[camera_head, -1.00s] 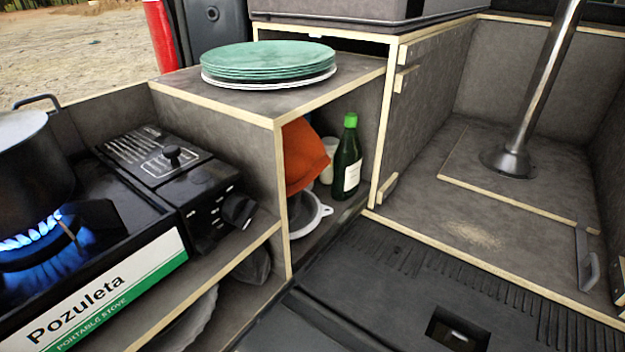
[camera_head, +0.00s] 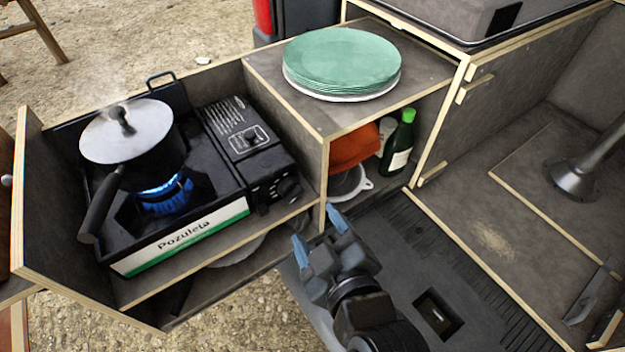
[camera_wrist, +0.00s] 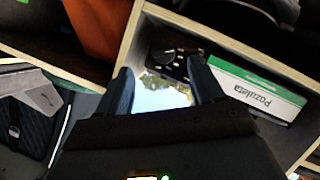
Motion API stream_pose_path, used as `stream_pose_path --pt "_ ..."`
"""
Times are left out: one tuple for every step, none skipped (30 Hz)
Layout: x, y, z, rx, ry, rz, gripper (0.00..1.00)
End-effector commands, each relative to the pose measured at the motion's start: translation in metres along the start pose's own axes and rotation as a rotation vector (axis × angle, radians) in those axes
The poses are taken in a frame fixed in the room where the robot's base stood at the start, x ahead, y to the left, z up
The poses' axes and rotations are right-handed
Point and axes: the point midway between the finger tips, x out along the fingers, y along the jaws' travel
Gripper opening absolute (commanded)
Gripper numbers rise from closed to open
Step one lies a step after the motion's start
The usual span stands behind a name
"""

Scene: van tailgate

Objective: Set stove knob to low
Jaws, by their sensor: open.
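The black portable stove (camera_head: 215,150) stands on the left shelf, with a blue flame (camera_head: 163,188) under a dark pot (camera_head: 130,145) with a pale lid.
A stack of green plates (camera_head: 342,60) stands on the cabinet top beside the stove. The wooden shelf edge (camera_head: 215,255) runs in front of the stove. The pot's handle (camera_head: 100,205) sticks out forward.

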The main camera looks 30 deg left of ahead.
Motion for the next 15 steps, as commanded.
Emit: stream_pose_path --pt "0.004 0.001 -0.010 -0.009 0.009 -0.010 0.67" --pt "0.006 0.000 -0.012 -0.013 0.011 -0.014 0.67" --pt "0.009 0.000 -0.014 -0.017 0.013 -0.018 0.67" --pt "0.012 -0.001 -0.015 -0.018 0.014 -0.019 0.67" --pt "0.015 -0.001 -0.015 -0.018 0.014 -0.020 0.67" --pt "0.019 -0.001 -0.015 -0.018 0.014 -0.020 0.67" --pt "0.024 -0.001 -0.015 -0.018 0.014 -0.020 0.67" --pt "0.028 -0.001 -0.015 -0.018 0.014 -0.020 0.67" --pt "0.034 -0.001 -0.015 -0.017 0.013 -0.020 0.67" --pt "0.039 -0.001 -0.015 -0.017 0.013 -0.019 0.67" --pt "0.044 -0.001 -0.015 -0.016 0.013 -0.018 0.67" --pt "0.050 -0.001 -0.015 -0.017 0.014 -0.018 0.67" --pt "0.055 -0.002 -0.015 -0.016 0.014 -0.019 0.67" --pt "0.059 -0.002 -0.016 -0.017 0.014 -0.019 0.67" --pt "0.064 -0.002 -0.015 -0.017 0.013 -0.019 0.67"
